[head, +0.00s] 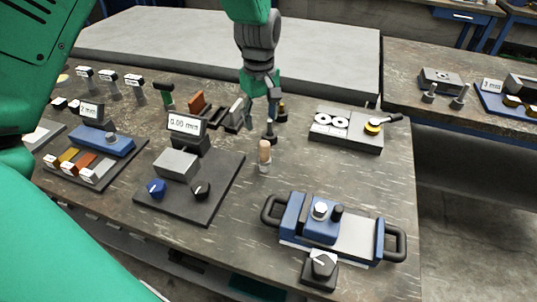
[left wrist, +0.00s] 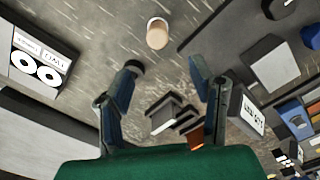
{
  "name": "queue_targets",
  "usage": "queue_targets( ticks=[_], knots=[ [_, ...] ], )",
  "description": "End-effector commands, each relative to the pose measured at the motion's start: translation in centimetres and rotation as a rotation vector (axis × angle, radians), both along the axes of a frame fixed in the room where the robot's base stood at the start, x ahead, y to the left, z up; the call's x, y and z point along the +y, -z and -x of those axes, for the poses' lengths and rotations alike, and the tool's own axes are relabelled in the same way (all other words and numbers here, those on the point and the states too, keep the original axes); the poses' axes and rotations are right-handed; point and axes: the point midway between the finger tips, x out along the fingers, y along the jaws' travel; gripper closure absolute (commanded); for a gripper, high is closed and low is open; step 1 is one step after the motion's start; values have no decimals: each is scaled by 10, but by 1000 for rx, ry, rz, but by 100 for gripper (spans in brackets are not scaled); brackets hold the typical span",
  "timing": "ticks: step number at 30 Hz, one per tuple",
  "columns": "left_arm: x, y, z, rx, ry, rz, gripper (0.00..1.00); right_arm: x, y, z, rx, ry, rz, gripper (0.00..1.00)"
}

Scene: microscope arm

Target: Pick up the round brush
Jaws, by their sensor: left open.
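The round brush appears to be the small upright piece with a tan wooden top and pale lower part (head: 264,153), standing alone on the bench. In the left wrist view it shows from above as a tan cylinder (left wrist: 157,35), beyond the fingertips. My left gripper (head: 259,122) points down, just behind this piece in the head view. In the left wrist view its two fingers (left wrist: 165,68) are spread, with nothing between the tips. The gripper is apart from the piece. My right gripper is not in view.
A gauge with a display (head: 185,125) stands on a dark plate left of the piece. A blue device with black handles (head: 330,228) is at front right. A grey tray with white discs (head: 345,133) is at right. Dark blocks (left wrist: 172,112) lie below the gripper. Bare bench surrounds the piece.

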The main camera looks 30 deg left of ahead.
Motion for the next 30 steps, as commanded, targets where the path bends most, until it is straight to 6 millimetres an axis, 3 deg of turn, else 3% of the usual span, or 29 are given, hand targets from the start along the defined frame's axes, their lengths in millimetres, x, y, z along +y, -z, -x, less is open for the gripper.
queue_targets(
  ticks=[3, 7, 16, 24, 30],
  knots=[
    [-2, 29, 0, 8, 2, 0, 50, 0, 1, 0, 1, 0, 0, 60],
    [-1, 53, -1, 7, 2, 1, 50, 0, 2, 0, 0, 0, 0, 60],
    [-2, 77, 0, 5, 4, 1, 50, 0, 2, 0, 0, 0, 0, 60],
    [-8, 115, 1, 6, 4, 1, 50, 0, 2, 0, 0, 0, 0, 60],
    [-9, 120, 1, 2, 4, 0, 50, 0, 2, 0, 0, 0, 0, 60]
  ],
)
